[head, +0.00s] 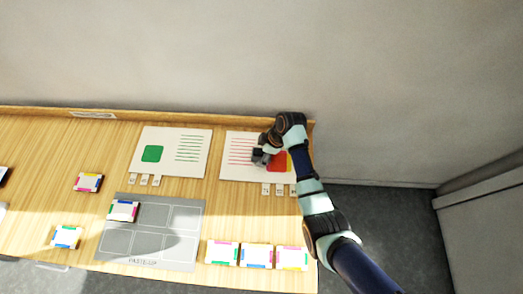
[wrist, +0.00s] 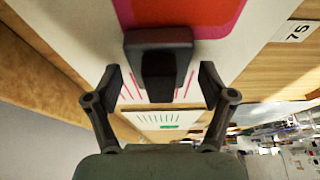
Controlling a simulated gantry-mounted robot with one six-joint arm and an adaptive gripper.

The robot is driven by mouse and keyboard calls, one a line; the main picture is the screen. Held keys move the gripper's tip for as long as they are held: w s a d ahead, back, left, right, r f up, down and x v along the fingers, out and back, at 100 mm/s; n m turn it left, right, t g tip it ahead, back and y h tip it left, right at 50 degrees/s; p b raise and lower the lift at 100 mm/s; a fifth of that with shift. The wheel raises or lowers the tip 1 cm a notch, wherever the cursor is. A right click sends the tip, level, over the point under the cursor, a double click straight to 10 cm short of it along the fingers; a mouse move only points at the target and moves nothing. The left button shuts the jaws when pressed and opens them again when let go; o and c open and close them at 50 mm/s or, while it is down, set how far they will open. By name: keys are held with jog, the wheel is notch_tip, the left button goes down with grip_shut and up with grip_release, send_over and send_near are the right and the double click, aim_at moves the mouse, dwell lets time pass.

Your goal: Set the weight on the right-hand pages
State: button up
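The right-hand pages (head: 233,172) are a white sheet with red lines and a red block of colour, lying at the back right of the table. A dark weight (wrist: 158,38) with a wide bar and a narrower upright part shows in the wrist view, over the white page beside the red patch. My gripper (wrist: 161,84) is open, with one finger on each side of the weight's narrow part and visible gaps to both. In the head view my gripper (head: 262,156) is low over the right-hand pages, and my arm hides part of them.
The left-hand pages (head: 165,134) with a green square lie to the left. Small numbered tags (head: 279,189) sit along the front of the pages. A grey grid board (head: 112,243), several coloured-edge cards (head: 256,256) and a raised wooden back rail (head: 230,117) are on the table.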

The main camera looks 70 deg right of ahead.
jog(key=p+v, duration=0.3)
jog(key=v, duration=0.9)
jog(key=shift+r, duration=0.2)
jog(key=w+a+r+t+h, duration=0.1)
jog(key=w+a+r+t, duration=0.1)
jog(key=w+a+r, duration=0.5)
jog(key=w+a+r+m+t+h, duration=0.1)
jog(key=w+a, duration=0.3)
jog(key=a, duration=0.7)
jog(key=w+a+r+t+h, duration=0.1)
jog(key=w+a+r+t, duration=0.1)
jog(key=w+a+r, duration=0.5)
jog(key=s+a+r+m+t+y, duration=0.1)
jog(key=a+r, duration=0.2)
jog(key=a, duration=0.4)
jog(key=s+a+r+m+t, duration=0.1)
jog(key=s+a+r+t, duration=0.1)
jog(key=a, duration=0.6)
jog(key=shift+s+r+t+y, duration=0.15)
jog(key=shift+r+t+y, duration=0.2)
jog(key=shift+r, duration=0.55)
